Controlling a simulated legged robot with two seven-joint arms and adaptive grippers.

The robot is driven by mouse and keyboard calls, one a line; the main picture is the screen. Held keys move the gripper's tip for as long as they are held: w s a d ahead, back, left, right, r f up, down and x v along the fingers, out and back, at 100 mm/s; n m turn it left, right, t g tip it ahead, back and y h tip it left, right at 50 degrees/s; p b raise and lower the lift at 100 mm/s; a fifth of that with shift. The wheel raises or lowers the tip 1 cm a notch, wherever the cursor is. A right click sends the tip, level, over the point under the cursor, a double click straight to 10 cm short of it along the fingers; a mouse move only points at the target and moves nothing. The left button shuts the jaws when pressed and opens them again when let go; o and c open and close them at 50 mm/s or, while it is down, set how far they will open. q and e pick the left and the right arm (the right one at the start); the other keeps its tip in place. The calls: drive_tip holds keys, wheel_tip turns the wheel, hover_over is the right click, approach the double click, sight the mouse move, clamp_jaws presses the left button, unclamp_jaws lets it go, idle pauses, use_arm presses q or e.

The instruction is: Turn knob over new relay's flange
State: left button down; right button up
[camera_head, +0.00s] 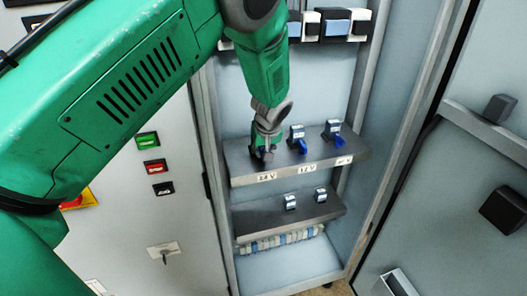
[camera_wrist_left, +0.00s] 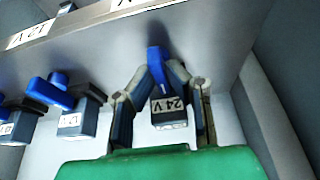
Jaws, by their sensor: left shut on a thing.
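My left gripper (camera_head: 265,150) is at the 24 V position, at the left end of the upper shelf. In the left wrist view the fingers (camera_wrist_left: 160,72) close around the blue knob (camera_wrist_left: 155,58). The relay (camera_wrist_left: 170,105) there has a dark body and a white 24 V label, and sits between the finger links. In the head view my gripper mostly hides this relay and its knob. I cannot tell how far the knob is turned over the flange. My right gripper is not in view.
Relays with blue knobs stand at the 12 V position (camera_head: 298,138) and the right position (camera_head: 333,132). Two relays (camera_head: 290,202) (camera_head: 320,195) sit on the lower shelf (camera_head: 305,216). Cabinet walls border both sides; an open door (camera_head: 480,170) is at the right.

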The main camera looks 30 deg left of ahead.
use_arm(q)
drive_tip(key=shift+w+r, duration=0.25)
drive_tip(key=c, duration=1.9)
unclamp_jaws()
drive_tip(key=shift+f, duration=0.15)
drive_tip(key=shift+s, duration=0.1)
drive_tip(key=v, duration=1.2)
drive_tip(key=shift+f, duration=0.1)
